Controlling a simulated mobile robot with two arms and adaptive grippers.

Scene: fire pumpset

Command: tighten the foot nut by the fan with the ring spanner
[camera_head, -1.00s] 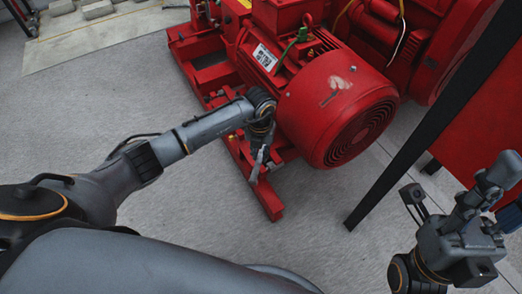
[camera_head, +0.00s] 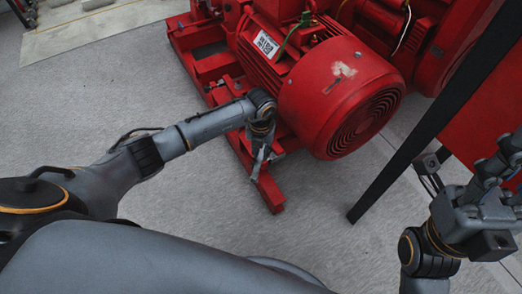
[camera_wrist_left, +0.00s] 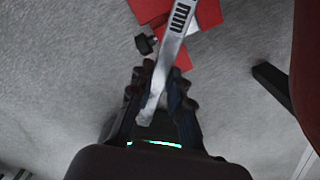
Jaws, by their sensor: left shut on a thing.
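My left gripper (camera_head: 262,148) is by the fan end of the red motor (camera_head: 335,95), above the red base frame (camera_head: 266,188). It is shut on the ring spanner (camera_head: 257,166), a pale metal bar. In the left wrist view the spanner (camera_wrist_left: 174,50) runs from between the fingers (camera_wrist_left: 160,95) to beyond the top edge, so its far end is out of sight. A small dark bolt-like part (camera_wrist_left: 146,44) shows beside it; I cannot tell whether this is the foot nut. My right gripper (camera_head: 500,165) is at the right edge, partly cut off.
The motor's round fan cover (camera_head: 368,125) is just right of my left gripper. A black slanted post (camera_head: 400,165) stands between the motor and my right arm, with a red panel (camera_head: 478,115) behind it. Grey floor (camera_head: 215,205) in front of the frame is clear.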

